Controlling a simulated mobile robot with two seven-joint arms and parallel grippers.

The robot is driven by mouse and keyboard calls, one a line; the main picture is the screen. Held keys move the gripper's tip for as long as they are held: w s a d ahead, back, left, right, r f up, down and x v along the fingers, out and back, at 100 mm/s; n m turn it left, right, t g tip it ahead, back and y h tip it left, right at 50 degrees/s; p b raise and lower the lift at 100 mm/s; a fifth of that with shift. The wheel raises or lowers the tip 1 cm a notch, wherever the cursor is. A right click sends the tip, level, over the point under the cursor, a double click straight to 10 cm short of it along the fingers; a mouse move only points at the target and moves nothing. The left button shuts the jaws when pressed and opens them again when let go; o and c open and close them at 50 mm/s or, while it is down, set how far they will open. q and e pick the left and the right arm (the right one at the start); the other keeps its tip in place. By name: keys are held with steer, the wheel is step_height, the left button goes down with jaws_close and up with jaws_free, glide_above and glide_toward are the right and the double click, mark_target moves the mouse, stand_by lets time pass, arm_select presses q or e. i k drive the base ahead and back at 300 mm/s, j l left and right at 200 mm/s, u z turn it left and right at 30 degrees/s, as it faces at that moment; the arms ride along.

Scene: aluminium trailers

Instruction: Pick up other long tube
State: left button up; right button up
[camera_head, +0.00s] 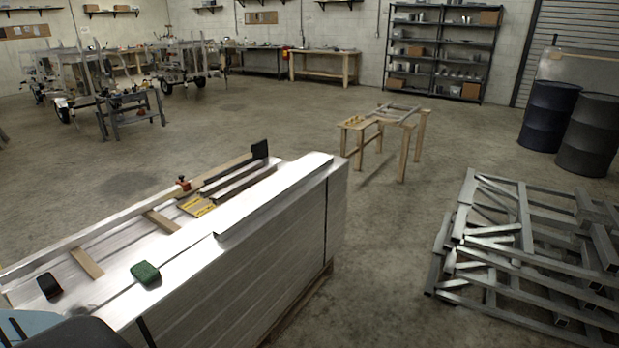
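A stack of long aluminium pieces (280,255) stands at the lower left. A long thin silver tube (90,235) lies along the far edge of its top. Another long silver piece (275,195) lies along the near right edge. Shorter tubes (240,180) lie between them at the far end. I cannot tell which piece is the task's other long tube. Neither gripper shows in this view. A dark and pale blue shape at the bottom left corner may be part of me.
On the stack lie a green block (145,273), a black block (49,286), wooden strips (86,262) and a red-topped clamp (183,183). Metal frames (520,255) are piled at right. Wooden sawhorses (403,125) stand beyond. Dark drums (588,135) stand far right. Floor between is clear.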

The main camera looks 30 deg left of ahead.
mark_target(235, 223)
steer(key=i+l+u, duration=0.15)
steer(key=i+u, duration=0.25)
steer(key=i, duration=1)
steer(key=i+u, duration=0.2)
steer(key=i, duration=0.5)
steer(key=i+l+u, duration=0.2)
steer(key=i, duration=0.5)
steer(key=i+u, duration=0.25)
steer(key=i, duration=0.55)
steer(key=u, duration=1.3)
